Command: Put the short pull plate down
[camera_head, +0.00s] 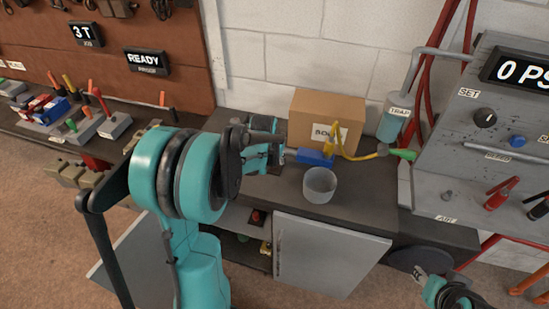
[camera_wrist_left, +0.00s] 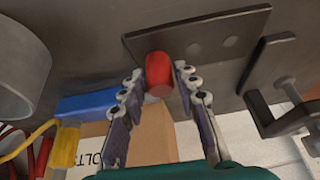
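The short pull plate (camera_wrist_left: 238,35) is a dark flat plate with holes and a red knob (camera_wrist_left: 159,75), seen in the left wrist view close to the grey bench top. My left gripper (camera_wrist_left: 160,85) has its fingers closed in on both sides of the knob. Whether the plate rests fully on the bench is unclear. In the head view my left arm hides the plate and most of the gripper. My right gripper (camera_head: 424,274) is at the bottom right, away from the bench top; its finger opening is too small to judge.
A grey round cup (camera_head: 320,187) stands by a blue tool (camera_head: 309,158) with a yellow hose and a cardboard box (camera_head: 325,117). A dark bracket (camera_wrist_left: 283,95) is beside the plate. A grey gauge panel (camera_head: 475,140) stands at the right.

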